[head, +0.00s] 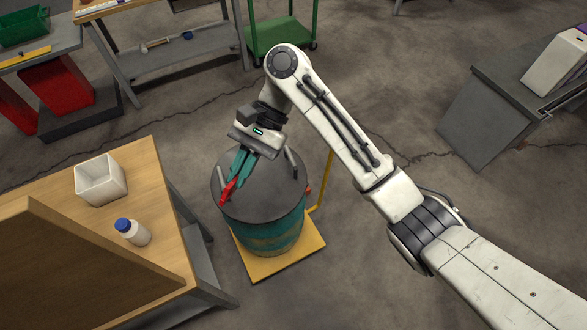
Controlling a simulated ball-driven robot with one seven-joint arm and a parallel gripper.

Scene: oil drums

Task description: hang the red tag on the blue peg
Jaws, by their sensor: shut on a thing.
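My gripper (239,172) has teal fingers and points down and to the left over an oil drum (263,233). It is shut on the red tag (228,192), which sticks out past the fingertips above the left part of the drum's dark lid. I cannot tell whether the tag touches the lid. I cannot make out a blue peg in this view. A brown upright panel (75,265) stands on the wooden table at the lower left, and its far face is hidden.
The drum stands on a yellow base (300,252) with a yellow post. The wooden table (145,175) holds a white open box (101,180) and a blue-capped white bottle (132,231). A green cart (283,33) and a grey cabinet (490,110) stand farther off.

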